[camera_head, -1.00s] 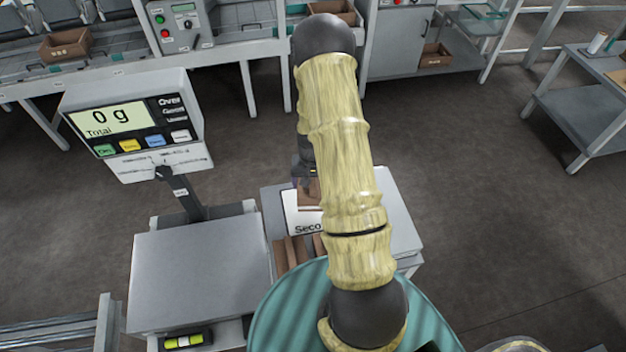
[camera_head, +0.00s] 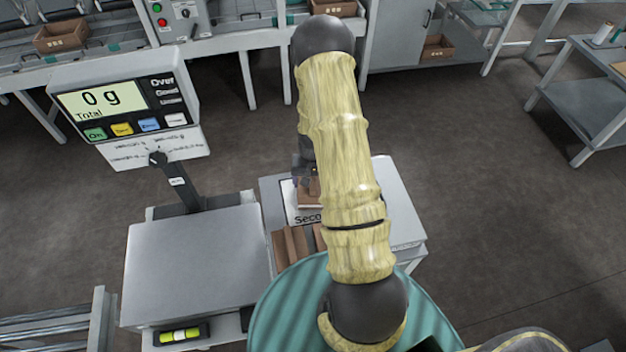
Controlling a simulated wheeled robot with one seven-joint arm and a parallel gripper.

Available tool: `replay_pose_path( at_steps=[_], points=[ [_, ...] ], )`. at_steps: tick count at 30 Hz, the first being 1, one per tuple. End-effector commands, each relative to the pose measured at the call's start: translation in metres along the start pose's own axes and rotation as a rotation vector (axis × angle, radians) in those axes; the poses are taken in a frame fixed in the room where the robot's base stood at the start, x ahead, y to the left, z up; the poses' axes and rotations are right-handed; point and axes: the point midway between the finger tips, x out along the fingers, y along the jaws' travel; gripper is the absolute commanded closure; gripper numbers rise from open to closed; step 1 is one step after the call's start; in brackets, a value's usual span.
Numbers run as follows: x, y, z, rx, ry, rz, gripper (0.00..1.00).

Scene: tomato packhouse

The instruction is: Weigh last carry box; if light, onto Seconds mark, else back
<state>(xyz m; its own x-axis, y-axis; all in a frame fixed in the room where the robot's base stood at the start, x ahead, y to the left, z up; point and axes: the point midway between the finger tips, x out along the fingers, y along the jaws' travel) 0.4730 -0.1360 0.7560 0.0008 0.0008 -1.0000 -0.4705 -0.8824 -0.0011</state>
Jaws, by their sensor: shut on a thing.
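A brown box (camera_head: 310,193) is over or on this mark, mostly hidden behind my arm. My gripper (camera_head: 303,184) is at that box and shut on it; the fingers are barely visible. More brown boxes (camera_head: 291,243) are grouped at the table's near edge. I cannot tell whether the held box touches the mark.
The small table's right part (camera_head: 398,215) is clear. A spirit level (camera_head: 181,335) shows below the scale platform. A conveyor bench with a brown box (camera_head: 62,38) runs along the back. A grey side table (camera_head: 590,85) stands at the far right.

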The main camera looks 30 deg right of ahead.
Motion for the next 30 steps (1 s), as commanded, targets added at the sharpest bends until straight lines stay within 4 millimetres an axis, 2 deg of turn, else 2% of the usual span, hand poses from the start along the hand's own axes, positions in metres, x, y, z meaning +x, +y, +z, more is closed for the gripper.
replay_pose_path(
  at_steps=[25,26,28,30],
  points=[
    [0.0059,-0.0016,0.0003,-0.003,0.000,0.000,0.48],
    [0.0055,-0.0016,0.0002,-0.003,0.000,0.000,0.13],
    [0.0053,-0.0017,0.0003,-0.004,0.000,0.000,0.00],
    [0.0053,-0.0019,0.0003,-0.004,0.000,0.000,0.00]
  ],
)
